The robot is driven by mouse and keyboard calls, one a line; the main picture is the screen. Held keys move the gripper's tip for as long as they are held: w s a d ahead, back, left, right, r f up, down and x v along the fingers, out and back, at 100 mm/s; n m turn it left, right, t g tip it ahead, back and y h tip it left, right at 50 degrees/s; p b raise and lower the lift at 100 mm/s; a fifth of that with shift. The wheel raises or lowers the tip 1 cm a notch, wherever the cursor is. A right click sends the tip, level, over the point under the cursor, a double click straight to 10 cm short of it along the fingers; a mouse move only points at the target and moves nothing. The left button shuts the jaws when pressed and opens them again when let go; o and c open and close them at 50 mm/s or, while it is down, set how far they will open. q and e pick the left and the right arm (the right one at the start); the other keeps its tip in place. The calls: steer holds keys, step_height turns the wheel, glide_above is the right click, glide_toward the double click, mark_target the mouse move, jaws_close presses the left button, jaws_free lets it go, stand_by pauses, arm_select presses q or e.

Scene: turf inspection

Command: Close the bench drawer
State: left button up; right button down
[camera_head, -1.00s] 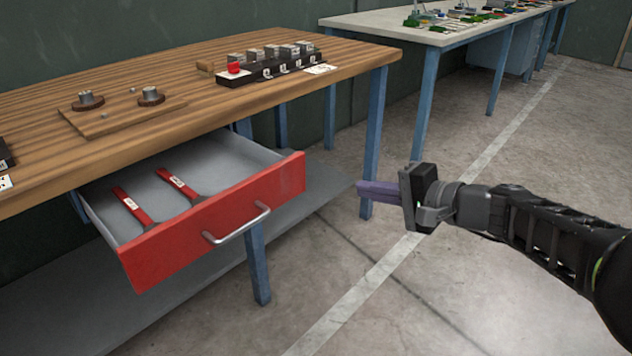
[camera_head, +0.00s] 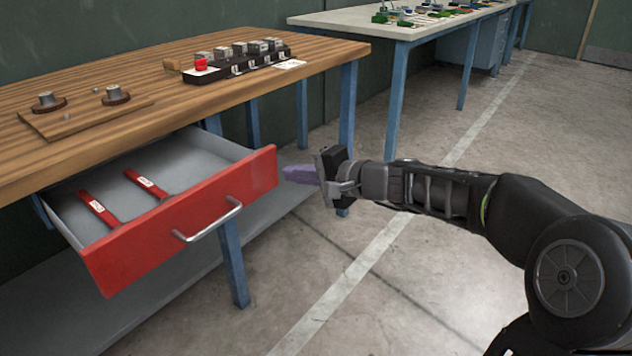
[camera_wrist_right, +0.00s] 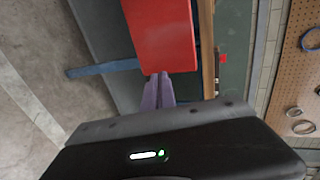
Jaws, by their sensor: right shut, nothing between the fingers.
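The bench drawer (camera_head: 185,225) has a red front with a silver bar handle (camera_head: 210,221) and stands pulled out under the wooden bench top. Two red-handled tools (camera_head: 98,209) lie inside it. My right gripper (camera_head: 288,174) has purple fingers, shut and empty, just right of the drawer front's right end; I cannot tell whether they touch it. In the right wrist view the red drawer front (camera_wrist_right: 160,35) is right beyond the shut fingertips (camera_wrist_right: 158,78). My left gripper is not in view.
The wooden bench (camera_head: 200,110) carries a board with two metal knobs (camera_head: 85,117) and a black rack (camera_head: 235,66). Blue legs (camera_head: 232,265) and a grey lower shelf (camera_head: 160,300) are below. A second bench (camera_head: 400,28) stands behind. The floor at right is open.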

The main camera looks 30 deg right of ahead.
steer(key=shift+w+a, duration=0.2)
steer(key=shift+w, duration=0.3)
steer(key=shift+w+a, duration=0.2)
steer(key=shift+w, duration=0.3)
